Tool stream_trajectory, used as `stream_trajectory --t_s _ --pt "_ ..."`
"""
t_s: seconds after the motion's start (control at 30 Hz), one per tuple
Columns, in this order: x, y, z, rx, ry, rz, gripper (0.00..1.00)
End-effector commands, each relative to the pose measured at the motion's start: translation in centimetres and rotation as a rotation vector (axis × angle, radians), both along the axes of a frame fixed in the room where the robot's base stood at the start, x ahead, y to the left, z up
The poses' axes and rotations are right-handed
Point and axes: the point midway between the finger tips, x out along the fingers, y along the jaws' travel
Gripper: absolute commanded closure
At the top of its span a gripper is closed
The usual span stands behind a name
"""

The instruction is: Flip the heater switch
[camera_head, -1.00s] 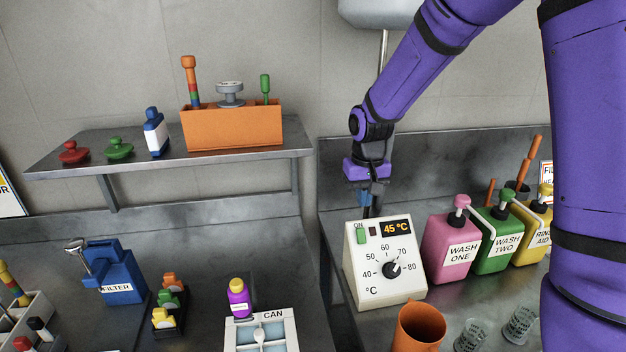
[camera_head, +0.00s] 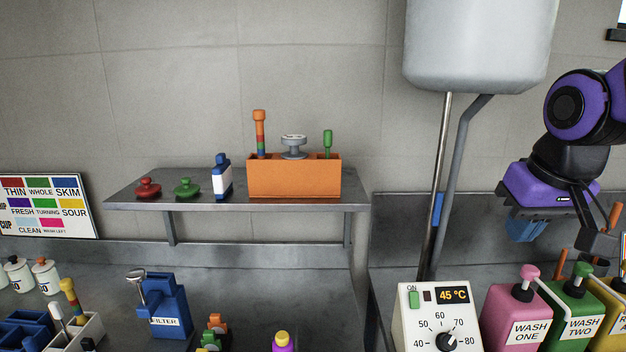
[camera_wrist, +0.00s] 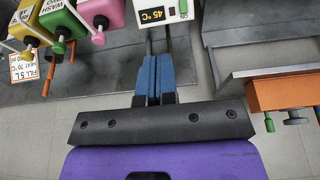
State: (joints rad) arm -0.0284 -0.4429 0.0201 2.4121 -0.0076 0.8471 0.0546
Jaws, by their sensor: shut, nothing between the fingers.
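The heater box (camera_head: 408,330) is white and stands on the steel counter at the lower right of the head view. Its green switch (camera_head: 413,299) sits under the ON label, left of a small dark red window and the 45 °C display (camera_head: 453,296). I cannot tell which way the switch is tipped. The box also shows at the top of the wrist view (camera_wrist: 146,4), with the green switch (camera_wrist: 183,6). My gripper (camera_head: 527,229) hangs up and to the right of the box, apart from it. Its blue fingers (camera_wrist: 153,63) are together and empty.
Pink (camera_head: 510,312), green (camera_head: 574,316) and yellow wash bottles stand right of the heater box. A grey tank (camera_head: 480,45) with pipes hangs above. A shelf (camera_head: 300,205) at left holds an orange box (camera_head: 293,178). A blue filter box (camera_head: 170,305) stands below it.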

Motion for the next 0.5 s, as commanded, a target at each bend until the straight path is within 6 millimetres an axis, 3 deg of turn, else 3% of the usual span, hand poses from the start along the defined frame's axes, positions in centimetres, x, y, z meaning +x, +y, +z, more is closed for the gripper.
stream_trajectory --t_s 0.2,0.33,0.5 --pt "-5.4 -0.8 1.5 0.001 -0.083 -0.001 1.00" --pt "-7.6 -1.1 1.7 0.001 -0.114 0.000 1.00" --pt "-9.0 -1.2 1.7 0.001 -0.134 0.000 1.00"
